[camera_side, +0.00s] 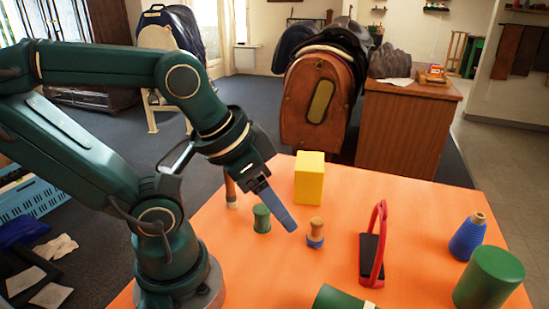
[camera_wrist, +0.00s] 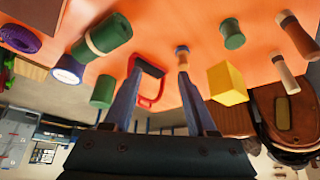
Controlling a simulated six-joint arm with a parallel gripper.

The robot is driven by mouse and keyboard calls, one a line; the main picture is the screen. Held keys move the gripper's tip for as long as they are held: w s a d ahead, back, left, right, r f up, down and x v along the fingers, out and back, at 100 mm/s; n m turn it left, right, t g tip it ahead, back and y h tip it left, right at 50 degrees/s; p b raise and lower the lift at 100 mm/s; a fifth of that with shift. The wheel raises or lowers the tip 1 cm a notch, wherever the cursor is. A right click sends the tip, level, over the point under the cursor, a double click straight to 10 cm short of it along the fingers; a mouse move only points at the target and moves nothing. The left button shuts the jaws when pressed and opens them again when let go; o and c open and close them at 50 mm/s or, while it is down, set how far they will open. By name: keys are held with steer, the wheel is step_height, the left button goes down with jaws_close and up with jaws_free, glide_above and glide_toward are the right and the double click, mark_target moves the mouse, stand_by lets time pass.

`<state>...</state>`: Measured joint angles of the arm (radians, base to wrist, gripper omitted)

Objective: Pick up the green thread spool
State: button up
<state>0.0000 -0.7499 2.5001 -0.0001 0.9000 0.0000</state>
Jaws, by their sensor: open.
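The green thread spool (camera_side: 262,218) stands upright on the orange table, left of my gripper's tip in the side view. It also shows in the wrist view (camera_wrist: 232,33), up and to the right of the fingers. My gripper (camera_side: 285,214) points down over the table, between the green spool and a small wooden spool with a blue band (camera_side: 315,233). In the wrist view my gripper (camera_wrist: 160,68) has its two fingers apart with nothing held. The side view hides one finger behind the other.
A yellow block (camera_side: 309,178) stands behind the spools. A red-framed tool (camera_side: 374,245), a blue cone (camera_side: 468,238) and a green cylinder (camera_side: 489,278) stand to the right. Another green cylinder (camera_side: 340,299) lies at the front. A wooden-handled item (camera_side: 231,191) is left of the spool.

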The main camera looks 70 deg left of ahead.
steer(key=shift+o, duration=0.9)
step_height(320, 180, up, 5)
steer(key=m+g+y, duration=0.2)
steer(key=m+y, duration=1.1)
steer(key=m, duration=0.8)
glide_above(264, 216)
steer(key=shift+g, duration=0.3)
step_height(264, 216, down, 19)
steer(key=shift+r, duration=0.2)
steer(key=shift+x, duration=2.7)
